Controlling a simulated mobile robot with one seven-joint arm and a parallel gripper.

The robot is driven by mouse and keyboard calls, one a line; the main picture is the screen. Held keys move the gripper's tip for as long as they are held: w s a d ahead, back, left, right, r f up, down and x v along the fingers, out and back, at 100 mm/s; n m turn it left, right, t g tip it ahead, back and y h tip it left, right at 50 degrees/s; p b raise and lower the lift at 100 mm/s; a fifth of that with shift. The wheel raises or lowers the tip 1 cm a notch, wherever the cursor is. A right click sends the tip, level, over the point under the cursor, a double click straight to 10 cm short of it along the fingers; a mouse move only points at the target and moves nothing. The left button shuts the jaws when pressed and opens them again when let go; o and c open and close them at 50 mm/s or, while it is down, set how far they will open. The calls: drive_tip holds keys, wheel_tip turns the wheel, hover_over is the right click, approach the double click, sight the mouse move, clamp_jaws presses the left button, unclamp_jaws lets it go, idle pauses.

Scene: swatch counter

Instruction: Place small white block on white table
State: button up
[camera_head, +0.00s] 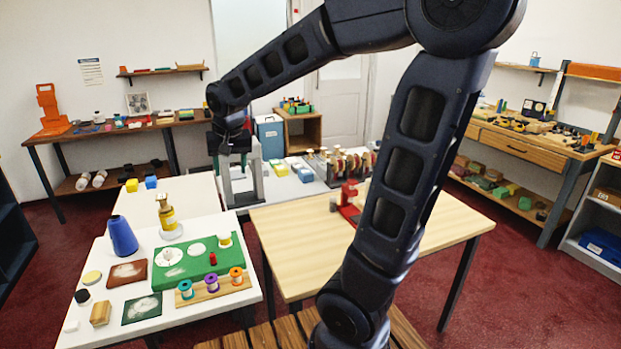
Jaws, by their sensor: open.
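A small white piece (70,326) lies at the front left corner of the near white table (150,312); it is too small to tell its exact shape. Several white and pale blocks (279,170) also lie on the grey table at the back middle. My gripper (232,155) is open at the end of my arm, pointing down at a grey upright stand on that table. It is left of those blocks and far from the near white table. Its fingertips are dark and hard to make out against the stand, and nothing shows between them.
The near white table holds a blue cone (122,236), a green board (191,260), spools on a wooden rack (212,292) and a wooden block (100,313). A red-based device (350,204) is partly behind my arm.

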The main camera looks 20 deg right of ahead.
drive_tip(key=s+d+t, duration=0.1)
drive_tip(key=s+d, duration=1.4)
drive_tip(key=d, duration=0.2)
drive_tip(key=shift+s+d, duration=0.25)
drive_tip(key=shift+s, duration=0.05)
drive_tip(key=shift+r, duration=0.1)
